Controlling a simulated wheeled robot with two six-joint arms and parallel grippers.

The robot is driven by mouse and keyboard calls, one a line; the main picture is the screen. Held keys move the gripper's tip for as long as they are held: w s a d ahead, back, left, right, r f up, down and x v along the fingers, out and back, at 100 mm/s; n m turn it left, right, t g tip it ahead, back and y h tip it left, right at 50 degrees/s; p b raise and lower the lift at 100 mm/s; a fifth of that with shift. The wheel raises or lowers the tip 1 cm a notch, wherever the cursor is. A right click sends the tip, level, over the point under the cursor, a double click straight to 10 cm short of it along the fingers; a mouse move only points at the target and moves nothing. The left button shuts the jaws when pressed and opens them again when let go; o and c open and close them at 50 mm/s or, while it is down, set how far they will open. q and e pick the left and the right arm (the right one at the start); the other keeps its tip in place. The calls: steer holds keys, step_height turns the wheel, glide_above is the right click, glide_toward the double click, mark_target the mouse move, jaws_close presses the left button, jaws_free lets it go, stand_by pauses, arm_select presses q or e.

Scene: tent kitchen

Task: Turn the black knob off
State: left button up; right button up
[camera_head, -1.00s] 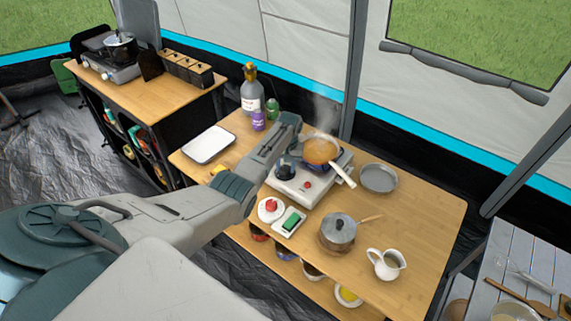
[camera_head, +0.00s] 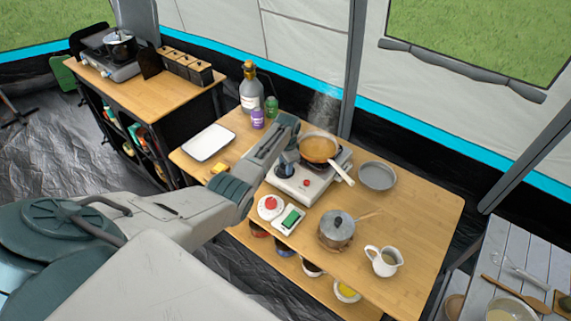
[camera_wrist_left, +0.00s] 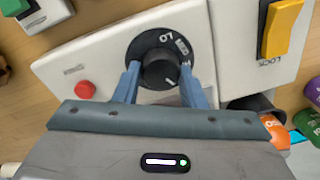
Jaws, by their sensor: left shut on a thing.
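The black knob (camera_wrist_left: 160,62) sits on the front face of a white stove (camera_wrist_left: 105,55), with white markings on the dark dial around it. My left gripper (camera_wrist_left: 161,82) is shut on the knob, with one blue finger on each side of it. In the head view the same gripper (camera_head: 286,163) reaches down to the left part of the white stove (camera_head: 312,190). A red button (camera_wrist_left: 85,90) is beside the knob on the stove. My right gripper is not in view.
A pan of orange-brown food (camera_head: 318,147) steams on the stove. A grey plate (camera_head: 377,176), a lidded pot (camera_head: 337,230) and a white jug (camera_head: 383,260) stand to the right. Bottles (camera_head: 251,90) and a white tray (camera_head: 209,142) are behind and left.

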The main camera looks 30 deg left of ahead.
arm_select(q)
steer(key=m, duration=0.6)
steer(key=shift+w+a+r+t, duration=0.1)
steer(key=shift+w+r+t, duration=0.05)
steer(key=shift+r+t, duration=0.15)
steer(key=shift+m, duration=0.4)
steer(key=o, duration=0.9)
steer(key=shift+o, duration=0.4)
steer(key=shift+f, duration=0.1)
step_height(320, 180, up, 11)
steer(key=b, duration=0.3)
steer(key=shift+s+d, duration=0.25)
steer(key=shift+s, duration=0.2)
steer(key=shift+f, duration=0.15)
